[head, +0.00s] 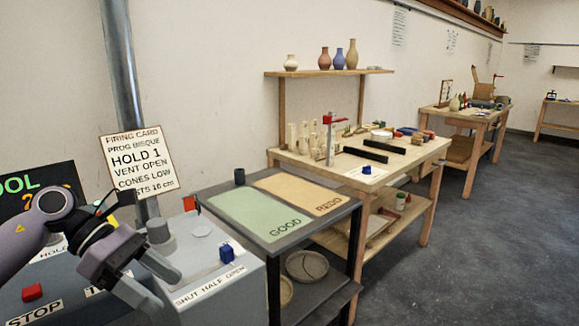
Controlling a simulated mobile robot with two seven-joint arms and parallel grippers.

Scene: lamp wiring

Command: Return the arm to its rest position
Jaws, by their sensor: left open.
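My left arm comes in from the left edge, and its gripper (168,291) hangs over the grey control box at the lower left. Its two fingers are apart, with nothing seen between them. The grey box (235,294) has a red button (32,292) above the word STOP, a blue block-like knob (227,253) near a "SHUT HALF OPEN" label, and a grey round knob (158,230). My arm and gripper hide part of the box top and its labels. My right gripper is not in view.
A firing card (138,160) stands behind. A wooden workbench (428,152) is farther back. The floor at right is clear.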

